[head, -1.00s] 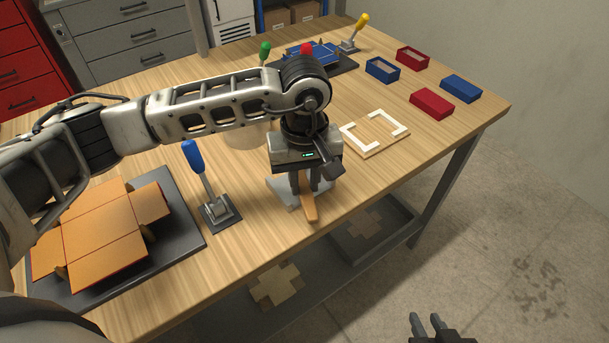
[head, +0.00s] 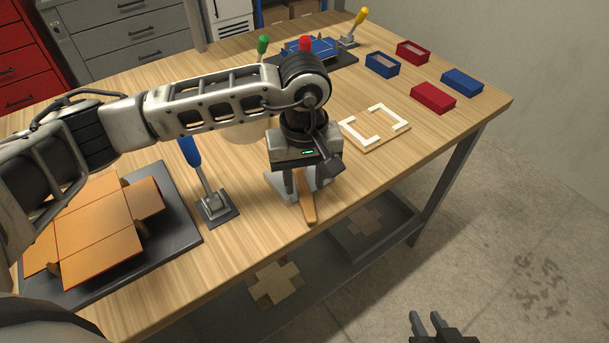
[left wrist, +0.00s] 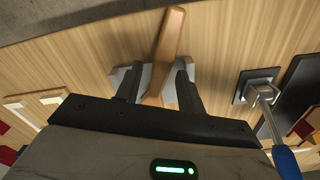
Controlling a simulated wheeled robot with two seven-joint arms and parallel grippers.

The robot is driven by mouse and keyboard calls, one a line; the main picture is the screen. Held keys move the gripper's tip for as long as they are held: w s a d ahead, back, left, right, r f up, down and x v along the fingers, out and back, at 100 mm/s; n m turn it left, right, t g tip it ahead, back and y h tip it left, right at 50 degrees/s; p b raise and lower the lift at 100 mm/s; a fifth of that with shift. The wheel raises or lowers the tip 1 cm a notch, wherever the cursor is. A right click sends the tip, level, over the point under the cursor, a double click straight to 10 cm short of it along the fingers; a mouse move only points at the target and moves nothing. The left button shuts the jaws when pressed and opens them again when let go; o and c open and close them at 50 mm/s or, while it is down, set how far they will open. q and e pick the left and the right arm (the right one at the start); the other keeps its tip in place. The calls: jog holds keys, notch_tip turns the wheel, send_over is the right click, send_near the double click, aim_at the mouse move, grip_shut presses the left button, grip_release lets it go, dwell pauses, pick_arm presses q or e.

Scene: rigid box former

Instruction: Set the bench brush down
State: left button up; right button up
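The bench brush (head: 306,198) shows as a wooden handle lying near the front edge of the workbench, its near end toward the edge. In the left wrist view the handle (left wrist: 165,50) runs between the fingers of my left gripper (left wrist: 160,75). A gap shows beside the handle there, so the gripper looks open around it. In the head view my left gripper (head: 301,188) is low over the bench. A light grey piece (head: 277,181) lies under the handle and fingers. The bristles are hidden. My right gripper (head: 426,322) is open and empty, off the bench at the bottom.
A lever with a blue handle (head: 213,206) stands left of the brush. An orange carton blank (head: 95,235) lies on a dark plate further left. A wooden board with white corners (head: 374,128) lies to the right. Red and blue boxes (head: 433,98) stand behind it.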

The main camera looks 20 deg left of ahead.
pick_arm(q)
jog(key=shift+a+r+p, duration=0.1)
jog(key=shift+r+p, duration=0.7)
jog(key=shift+p, duration=0.15)
notch_tip(320, 180, up, 5)
jog(key=shift+f+b, duration=0.1)
jog(key=shift+b, duration=0.75)
notch_tip(320, 180, up, 6)
send_over(303, 188)
jog(key=shift+r+b, duration=0.4)
jog(key=shift+r, duration=0.05)
pick_arm(e)
jog(key=shift+w+a, duration=0.1)
jog(key=shift+a, duration=0.05)
pick_arm(q)
jog(key=shift+s+f, duration=0.1)
pick_arm(e)
jog(key=shift+f, duration=0.15)
